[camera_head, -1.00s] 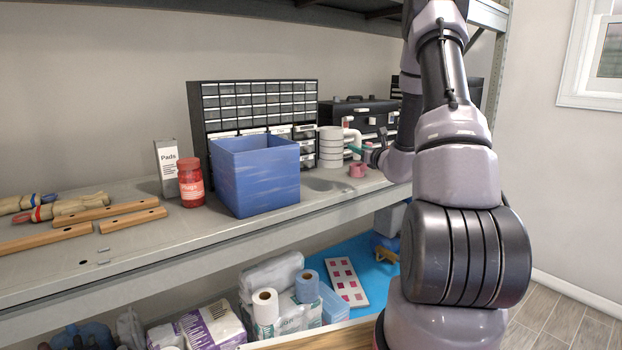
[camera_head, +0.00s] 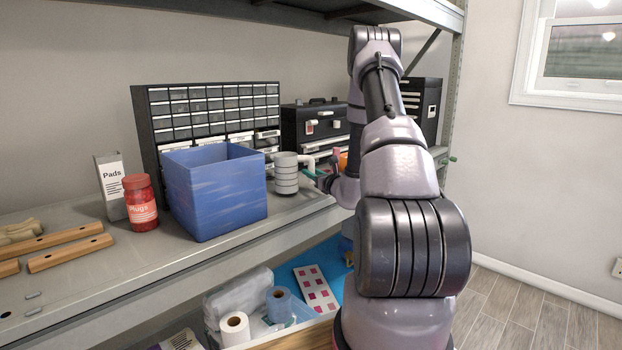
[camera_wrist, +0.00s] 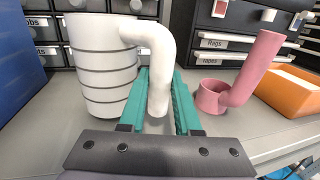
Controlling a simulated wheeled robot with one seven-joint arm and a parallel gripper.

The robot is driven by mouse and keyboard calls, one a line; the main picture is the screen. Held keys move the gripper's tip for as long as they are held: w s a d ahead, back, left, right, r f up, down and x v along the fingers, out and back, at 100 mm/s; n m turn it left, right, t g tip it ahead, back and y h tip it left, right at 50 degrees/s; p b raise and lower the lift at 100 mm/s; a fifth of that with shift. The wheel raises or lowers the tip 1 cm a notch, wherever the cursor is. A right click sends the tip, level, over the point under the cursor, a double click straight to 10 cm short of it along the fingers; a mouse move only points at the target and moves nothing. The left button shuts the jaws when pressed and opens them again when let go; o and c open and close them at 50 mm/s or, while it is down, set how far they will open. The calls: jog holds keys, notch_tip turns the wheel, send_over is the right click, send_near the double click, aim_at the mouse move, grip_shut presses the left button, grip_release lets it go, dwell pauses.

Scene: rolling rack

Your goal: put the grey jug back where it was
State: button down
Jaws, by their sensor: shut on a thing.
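The grey jug (camera_head: 286,175) is a pale, ribbed cylinder with a thick bent handle, upright over the metal shelf just right of the blue bin. In the wrist view the jug (camera_wrist: 100,65) stands at the left, and its handle (camera_wrist: 158,60) comes down between the teal fingers of my gripper (camera_wrist: 160,95). My gripper (camera_head: 316,172) is shut on that handle. Its tips show only small in the head view, partly behind my arm. I cannot tell whether the jug's base touches the shelf.
The blue bin (camera_head: 215,195) is close left of the jug. Drawer cabinets (camera_head: 215,105) and a black toolbox (camera_head: 310,125) stand behind. A pink jug-like thing (camera_wrist: 215,97) and an orange box (camera_wrist: 292,92) are to the right. A red jar (camera_head: 140,204) stands left of the bin.

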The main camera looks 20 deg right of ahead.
jog(key=shift+f, duration=0.7)
jog(key=shift+f, duration=0.15)
jog(key=c, duration=0.6)
grip_release()
